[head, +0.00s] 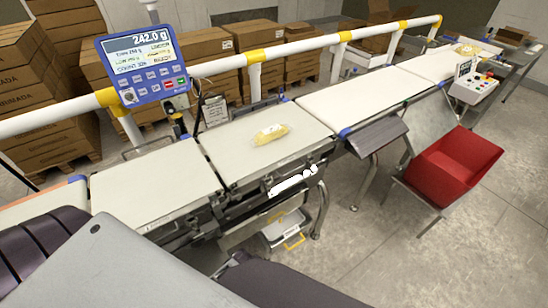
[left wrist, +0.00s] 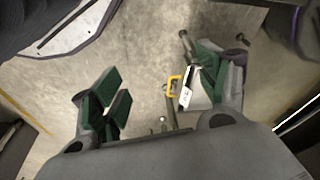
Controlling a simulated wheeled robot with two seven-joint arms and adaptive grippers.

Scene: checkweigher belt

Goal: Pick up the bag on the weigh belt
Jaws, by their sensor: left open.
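A small clear bag with pale yellow contents (head: 271,133) lies flat on the weigh belt (head: 232,162), a little past the middle of its white surface, with bare belt all around it. My left gripper (left wrist: 160,88) shows in the left wrist view, its green-padded fingers wide apart with nothing held between them. That view looks down to the floor, and the bag is not in it. The left gripper does not show in the head view. My right gripper is in neither view.
A display (head: 145,67) reading 242.0 g stands behind the belts. A white and yellow rail (head: 310,45) runs along the back. A red bin (head: 453,165) stands at right. An infeed belt (head: 150,190) and outfeed belt (head: 365,98) flank the weigh belt.

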